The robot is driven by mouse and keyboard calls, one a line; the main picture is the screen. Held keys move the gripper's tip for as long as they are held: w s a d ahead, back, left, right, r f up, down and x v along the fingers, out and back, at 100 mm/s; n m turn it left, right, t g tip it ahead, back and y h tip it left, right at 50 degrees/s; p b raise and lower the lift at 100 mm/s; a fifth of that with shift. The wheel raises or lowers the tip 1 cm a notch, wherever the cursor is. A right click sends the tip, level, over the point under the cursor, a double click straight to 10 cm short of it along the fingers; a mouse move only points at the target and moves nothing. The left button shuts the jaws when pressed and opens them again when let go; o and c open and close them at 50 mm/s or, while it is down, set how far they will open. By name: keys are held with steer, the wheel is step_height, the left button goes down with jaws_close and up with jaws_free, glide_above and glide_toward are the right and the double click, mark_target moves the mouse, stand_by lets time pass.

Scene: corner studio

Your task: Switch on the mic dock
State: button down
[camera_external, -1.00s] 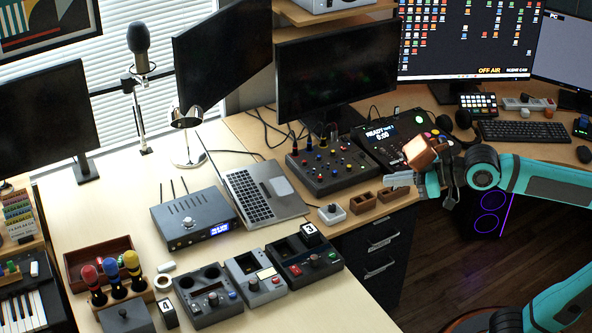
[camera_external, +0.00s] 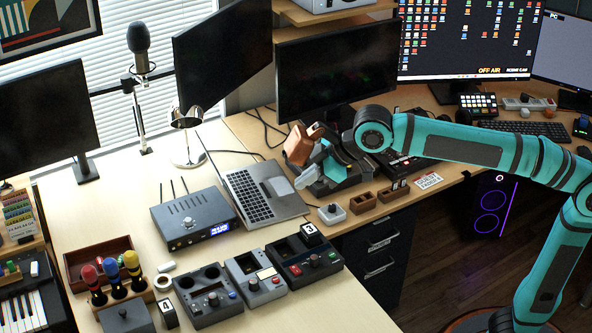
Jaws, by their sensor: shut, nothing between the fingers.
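Three grey dock units stand in a row on the front of the pale table. The left one, with two round wells and a blue knob, looks like the mic dock (camera_external: 207,296), though I cannot read a name on it. The middle dock (camera_external: 256,279) has a pale plate and a red button. The right dock (camera_external: 303,261) has red and green knobs. Whether any dock is on is too small to tell. My gripper (camera_external: 303,180) is shut and empty, tilted down-left over the mixer area behind the laptop's right side, well away from the docks.
Three coloured microphones (camera_external: 112,276) stand left of the docks. A laptop (camera_external: 258,192) and a grey receiver box (camera_external: 194,219) lie behind them. A small white button box (camera_external: 332,213) sits at the table's right edge. Bare table lies in front of the docks.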

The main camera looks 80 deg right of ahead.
steer(key=w+a+f+n+g, duration=0.1)
steer(key=w+a+f+g, duration=0.2)
steer(key=w, duration=0.5)
steer(key=w+a+f+n+g, duration=0.1)
steer(key=w+a+f+g, duration=0.1)
steer(key=w+a+f, duration=0.35)
steer(key=n+g, duration=0.3)
steer(key=g, duration=0.2)
glide_above(196, 310)
steer(key=w+d, duration=0.1)
step_height(196, 310, down, 12)
steer(key=shift+w+d+r+h, duration=0.15)
steer(key=shift+d+r+h, duration=0.05)
steer(key=shift+r+h, duration=0.1)
steer(key=f, duration=0.9)
steer(key=s+a+f, duration=0.1)
steer(key=f, duration=0.4)
steer(key=shift+s+a, duration=0.1)
steer(key=shift+s+f, duration=0.1)
steer(key=shift+f, duration=0.1)
